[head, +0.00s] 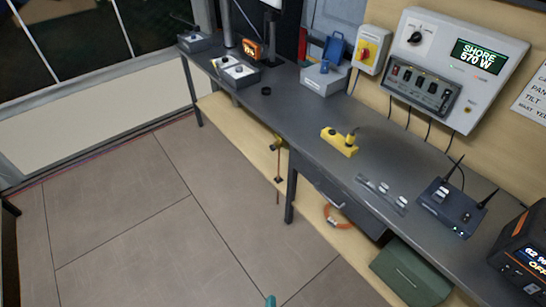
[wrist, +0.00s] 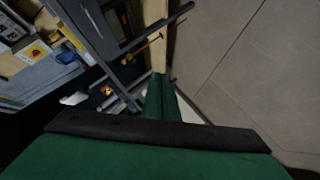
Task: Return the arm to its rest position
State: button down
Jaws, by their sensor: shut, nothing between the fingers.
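My gripper (wrist: 163,92) shows in the wrist view as green fingers close together beyond a dark bar and a broad green part. It is shut, with nothing held, and points over the floor towards the workbench. In the head view only a small teal tip (head: 270,300) shows at the bottom edge, apart from the bench; I take it to be part of my arm. The rest of the arm is out of view.
A long dark workbench (head: 300,115) runs along the right, bearing a yellow block (head: 339,143), a router with antennas (head: 450,208) and a blue-grey case (head: 322,82). A green box (head: 410,272) stands below. The tiled floor (head: 130,215) at left is clear.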

jog(key=s+r+m+t, duration=0.3)
jog(key=s+r+m, duration=0.6)
jog(key=r, duration=0.5)
jog(key=shift+s+d+m, duration=0.3)
jog(key=shift+s+m, duration=0.1)
jog(key=shift+s, duration=0.85)
